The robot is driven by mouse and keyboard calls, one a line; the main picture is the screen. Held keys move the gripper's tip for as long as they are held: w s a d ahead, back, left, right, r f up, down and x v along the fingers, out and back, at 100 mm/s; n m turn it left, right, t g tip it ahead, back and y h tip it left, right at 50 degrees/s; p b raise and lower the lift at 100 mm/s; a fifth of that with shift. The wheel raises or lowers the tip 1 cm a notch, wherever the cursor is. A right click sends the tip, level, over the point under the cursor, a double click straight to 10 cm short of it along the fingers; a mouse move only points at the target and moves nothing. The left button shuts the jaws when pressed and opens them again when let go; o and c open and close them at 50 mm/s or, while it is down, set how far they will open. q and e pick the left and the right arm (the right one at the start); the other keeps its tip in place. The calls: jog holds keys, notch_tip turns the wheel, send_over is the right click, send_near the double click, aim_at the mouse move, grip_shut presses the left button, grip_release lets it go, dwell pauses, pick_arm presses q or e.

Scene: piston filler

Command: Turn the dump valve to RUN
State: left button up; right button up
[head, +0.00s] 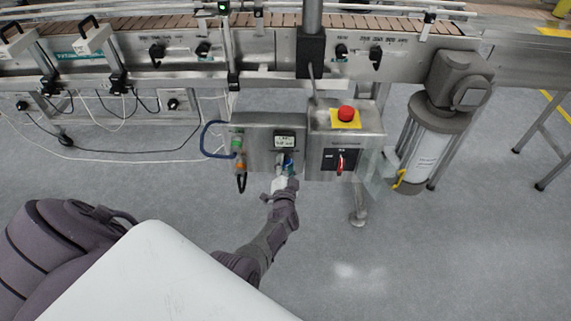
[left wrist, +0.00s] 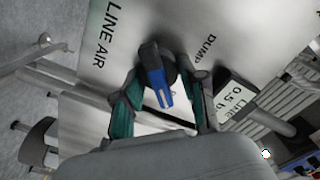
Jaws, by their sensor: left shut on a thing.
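The dump valve has a blue and black handle (left wrist: 158,82) on a steel panel (left wrist: 110,30) in the left wrist view. The words LINE AIR and DUMP show on that panel. No RUN mark can be read, and part of the panel is hidden behind my fingers. My left gripper (left wrist: 163,88), with teal pads, has its fingers on either side of the handle and is shut on it. In the head view, my left gripper (head: 283,182) is at the lower front of the grey control box (head: 258,150), just under a small display (head: 284,141). My right gripper is not in view.
Right of the control box stands a second box with a red emergency button (head: 346,114) and a red rotary switch (head: 340,163). A conveyor (head: 270,50) runs behind. A motor with a cylinder (head: 425,150) stands at right. The floor in front is clear.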

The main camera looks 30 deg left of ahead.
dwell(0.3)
pick_arm(q)
jog(key=o, duration=1.1)
